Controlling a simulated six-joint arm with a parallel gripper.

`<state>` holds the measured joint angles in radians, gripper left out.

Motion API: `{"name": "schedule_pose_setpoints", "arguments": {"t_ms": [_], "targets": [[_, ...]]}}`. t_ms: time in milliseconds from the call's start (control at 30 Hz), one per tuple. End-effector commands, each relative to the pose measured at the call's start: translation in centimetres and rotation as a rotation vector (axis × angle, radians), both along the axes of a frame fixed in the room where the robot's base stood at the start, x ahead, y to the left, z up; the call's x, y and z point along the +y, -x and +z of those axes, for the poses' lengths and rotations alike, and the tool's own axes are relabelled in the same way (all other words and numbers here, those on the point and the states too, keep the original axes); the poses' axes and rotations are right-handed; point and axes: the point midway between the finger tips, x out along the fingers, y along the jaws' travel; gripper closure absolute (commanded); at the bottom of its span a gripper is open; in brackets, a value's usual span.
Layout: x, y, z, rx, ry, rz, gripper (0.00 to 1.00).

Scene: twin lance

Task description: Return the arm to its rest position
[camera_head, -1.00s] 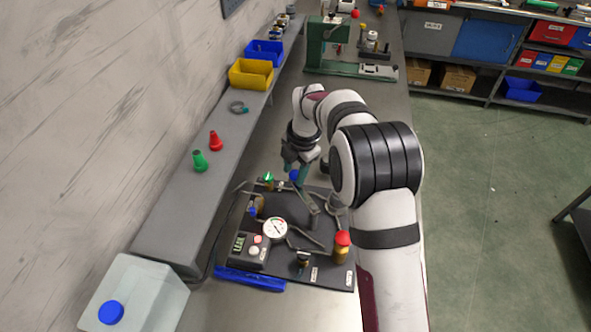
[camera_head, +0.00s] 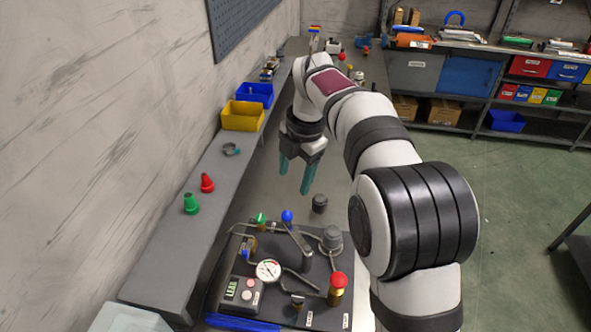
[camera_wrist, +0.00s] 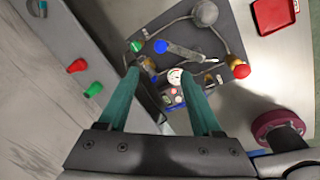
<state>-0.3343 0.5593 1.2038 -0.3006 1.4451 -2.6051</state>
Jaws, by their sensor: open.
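My gripper (camera_head: 295,177) is open and empty, its teal fingers pointing down above the bench behind the black test panel (camera_head: 318,262). In the wrist view the gripper (camera_wrist: 163,80) shows its two fingers apart with nothing between them. The panel carries a blue-knobbed lever (camera_head: 287,216), a gauge (camera_head: 268,270), a red-topped brass valve (camera_head: 338,283), a green-knobbed valve (camera_head: 261,219) and a small display box reading "LEAK" (camera_head: 231,289). My arm hides part of the bench to the right.
A grey shelf (camera_head: 160,262) along the left wall holds a green cone (camera_head: 191,204), a red cone (camera_head: 207,184), a ring clamp (camera_head: 231,149), a yellow bin (camera_head: 243,116) and a blue bin (camera_head: 255,94). A dark cylinder (camera_head: 320,203) stands behind the panel. Green floor lies open at right.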

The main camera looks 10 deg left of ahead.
Motion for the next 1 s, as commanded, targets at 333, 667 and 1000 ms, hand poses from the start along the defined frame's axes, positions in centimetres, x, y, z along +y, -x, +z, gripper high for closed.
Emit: {"name": "schedule_pose_setpoints", "arguments": {"t_ms": [333,667,1000], "targets": [[-0.2,0.2,1.4,0.0,0.0,0.001,0.34],[-2.0,1.9,2.3,0.037,-0.018,-0.191,0.34],[-13.8,24.2,1.3,0.381,-0.143,-2.133,0.34]]}}
